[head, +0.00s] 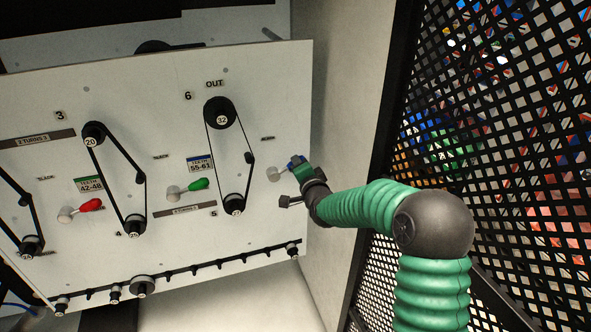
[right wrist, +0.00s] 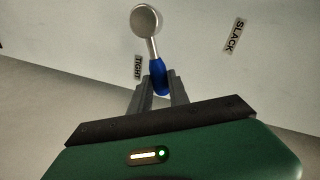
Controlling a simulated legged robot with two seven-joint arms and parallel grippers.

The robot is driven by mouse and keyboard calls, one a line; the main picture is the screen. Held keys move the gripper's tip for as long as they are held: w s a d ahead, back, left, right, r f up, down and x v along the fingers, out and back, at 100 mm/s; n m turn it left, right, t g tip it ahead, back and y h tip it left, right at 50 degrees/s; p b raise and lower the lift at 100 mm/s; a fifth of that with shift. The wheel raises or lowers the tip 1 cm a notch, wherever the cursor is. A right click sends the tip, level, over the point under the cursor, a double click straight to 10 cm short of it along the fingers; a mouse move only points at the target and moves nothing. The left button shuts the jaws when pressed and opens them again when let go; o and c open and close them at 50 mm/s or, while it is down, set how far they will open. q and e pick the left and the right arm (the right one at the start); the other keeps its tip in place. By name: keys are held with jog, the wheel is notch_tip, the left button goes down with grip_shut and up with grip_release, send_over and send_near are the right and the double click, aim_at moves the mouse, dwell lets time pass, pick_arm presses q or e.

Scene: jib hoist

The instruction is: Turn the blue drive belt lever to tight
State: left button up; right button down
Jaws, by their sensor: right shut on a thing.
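The blue lever (head: 294,160) sits at the right edge of the white panel, its round silver pivot (head: 273,174) to its left. In the right wrist view, its blue grip (right wrist: 158,76) lies between the two fingers of my right gripper (right wrist: 158,92), which is shut on it. The silver shaft runs up to the pivot. The TIGHT label (right wrist: 137,67) is right beside the blue grip; the SLACK label (right wrist: 234,36) is well away to the right. In the head view my right gripper (head: 298,172) partly covers the lever. My left gripper is not in view.
The panel (head: 180,110) also bears a red lever (head: 90,205), a green lever (head: 198,184), and black belts on numbered pulleys such as pulley 32 (head: 221,120). A black mesh fence (head: 480,130) stands close on the right of my right arm.

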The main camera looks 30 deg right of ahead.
jog(key=shift+s+d+f+m+y+b, duration=0.1)
jog(key=shift+f+m+y+b, duration=0.1)
jog(key=shift+f+m, duration=0.2)
jog(key=shift+d+f+m+y+b, duration=0.1)
jog(key=shift+f+m+b, duration=0.1)
jog(key=shift+f+m, duration=0.15)
jog(key=c, duration=1.6)
grip_release()
jog(key=o, duration=0.3)
jog(key=shift+w+d, duration=0.1)
jog(key=shift+w, duration=0.1)
jog(key=shift+o, duration=0.2)
jog(key=shift+s, duration=0.1)
jog(key=v, duration=1.6)
jog(key=shift+s+p, duration=0.3)
